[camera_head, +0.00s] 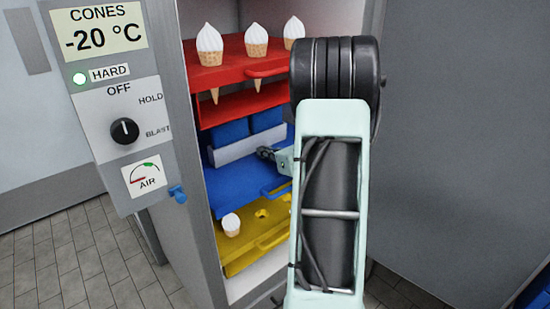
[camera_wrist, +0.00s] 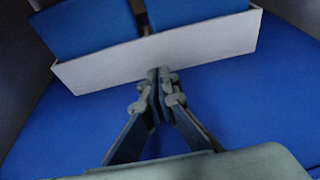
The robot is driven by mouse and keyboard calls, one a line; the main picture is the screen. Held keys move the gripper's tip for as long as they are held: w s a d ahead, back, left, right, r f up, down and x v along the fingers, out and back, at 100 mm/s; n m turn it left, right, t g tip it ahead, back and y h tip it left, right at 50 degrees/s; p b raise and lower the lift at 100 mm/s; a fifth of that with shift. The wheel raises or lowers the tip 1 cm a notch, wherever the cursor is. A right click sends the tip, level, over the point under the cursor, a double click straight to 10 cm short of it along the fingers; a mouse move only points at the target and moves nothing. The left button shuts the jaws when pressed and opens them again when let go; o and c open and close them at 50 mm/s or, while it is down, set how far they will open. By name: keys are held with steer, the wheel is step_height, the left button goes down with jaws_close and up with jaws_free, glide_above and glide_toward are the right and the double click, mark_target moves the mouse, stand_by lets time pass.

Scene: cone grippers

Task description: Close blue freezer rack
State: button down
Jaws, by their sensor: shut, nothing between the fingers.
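The blue freezer rack (camera_head: 238,186) is the middle shelf of the open freezer in the head view, between a red rack above and a yellow rack below. It juts forward, with a handle at its front right partly hidden by my arm. On it a white bin (camera_head: 233,149) holds blue blocks (camera_head: 229,133). In the wrist view the blue rack (camera_wrist: 240,105) fills the lower picture. My gripper (camera_wrist: 158,78) is shut and empty, its fingertips close to the front wall of the white bin (camera_wrist: 195,45); I cannot tell if they touch. It also shows in the head view (camera_head: 262,153).
The red rack (camera_head: 215,76) above holds white-topped cones (camera_head: 209,40). The yellow rack (camera_head: 235,253) below holds one small cone (camera_head: 231,224) and has empty holes. A control panel (camera_head: 124,130) with a dial stands left of the opening. A grey door or wall (camera_head: 460,130) fills the right.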

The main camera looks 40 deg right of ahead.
mark_target(255, 145)
steer(key=shift+w, duration=0.85)
steer(key=w, duration=0.1)
steer(key=w+b, duration=0.1)
steer(key=w, duration=0.2)
steer(key=shift+w+a+f, duration=0.1)
steer(key=shift+a, duration=0.2)
steer(key=shift+w+b, duration=0.3)
steer(key=shift+w, duration=0.05)
steer(key=shift+r, duration=0.25)
